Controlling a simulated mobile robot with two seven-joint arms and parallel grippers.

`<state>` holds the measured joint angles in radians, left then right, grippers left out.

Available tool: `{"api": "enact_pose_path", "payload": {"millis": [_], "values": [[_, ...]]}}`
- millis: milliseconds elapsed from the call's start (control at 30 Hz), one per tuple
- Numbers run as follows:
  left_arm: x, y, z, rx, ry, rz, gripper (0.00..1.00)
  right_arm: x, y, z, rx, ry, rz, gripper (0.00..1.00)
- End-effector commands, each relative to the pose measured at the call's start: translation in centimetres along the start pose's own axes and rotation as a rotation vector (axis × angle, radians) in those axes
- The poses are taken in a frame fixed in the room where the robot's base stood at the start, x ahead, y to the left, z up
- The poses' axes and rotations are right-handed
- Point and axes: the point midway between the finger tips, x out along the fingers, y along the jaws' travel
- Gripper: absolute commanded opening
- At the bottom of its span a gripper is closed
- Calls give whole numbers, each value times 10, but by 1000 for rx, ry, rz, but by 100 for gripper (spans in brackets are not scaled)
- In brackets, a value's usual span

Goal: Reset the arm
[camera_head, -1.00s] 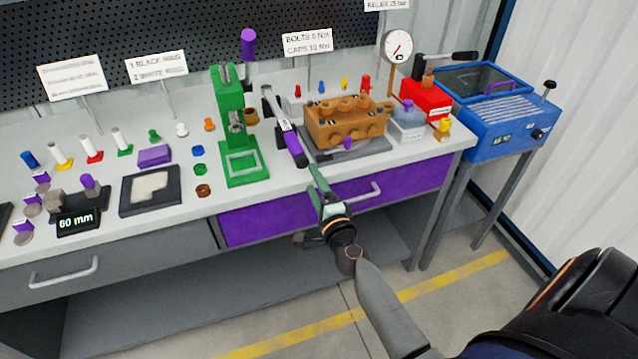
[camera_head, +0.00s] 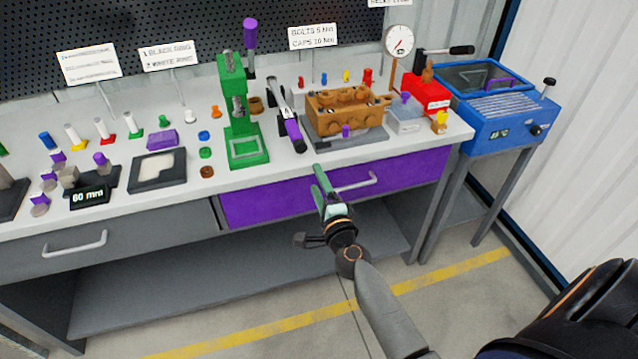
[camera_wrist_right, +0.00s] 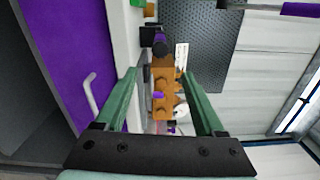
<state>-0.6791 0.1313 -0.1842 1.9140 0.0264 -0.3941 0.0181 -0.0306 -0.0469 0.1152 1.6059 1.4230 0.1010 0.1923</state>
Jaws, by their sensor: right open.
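My right gripper (camera_head: 318,178) is in front of the workbench, near the purple drawer front (camera_head: 290,198), with its green fingers pointing toward the bench. In the right wrist view its two green fingers (camera_wrist_right: 165,95) stand apart with nothing between them; the orange pump block (camera_wrist_right: 162,85) shows beyond, at a distance. The right arm reaches in from the lower right. My left gripper is not in the head view.
On the bench stand a green press (camera_head: 238,115), a torque wrench with purple handle (camera_head: 293,132), the orange pump block (camera_head: 345,110) on a grey plate, and a gauge (camera_head: 399,40). A blue machine (camera_head: 495,105) stands right. The floor before the bench is clear.

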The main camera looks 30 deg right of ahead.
Motion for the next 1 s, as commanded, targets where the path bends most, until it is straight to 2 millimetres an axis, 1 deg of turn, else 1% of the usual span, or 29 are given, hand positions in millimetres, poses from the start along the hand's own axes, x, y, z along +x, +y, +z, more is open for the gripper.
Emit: {"api": "enact_pose_path", "payload": {"millis": [333,467,567,667,700,767,800,867,900,1000], "values": [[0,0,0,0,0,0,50,-2,1,1,-13,-5,3,71],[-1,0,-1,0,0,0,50,-17,13,11,-141,-62,25,71],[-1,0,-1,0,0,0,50,-44,35,28,-349,-163,63,71],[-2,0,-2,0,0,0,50,-83,65,46,-606,-299,115,71],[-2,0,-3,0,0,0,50,-100,78,52,-708,-357,134,71],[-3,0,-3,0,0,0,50,-127,97,60,-860,-446,166,71],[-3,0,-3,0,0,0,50,-146,110,64,-958,-504,187,71],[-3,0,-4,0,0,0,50,-174,128,66,-1103,-592,215,71],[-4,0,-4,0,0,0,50,-193,138,67,-1190,-648,233,71],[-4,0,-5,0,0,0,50,-234,159,65,-1384,-770,268,71]]}}
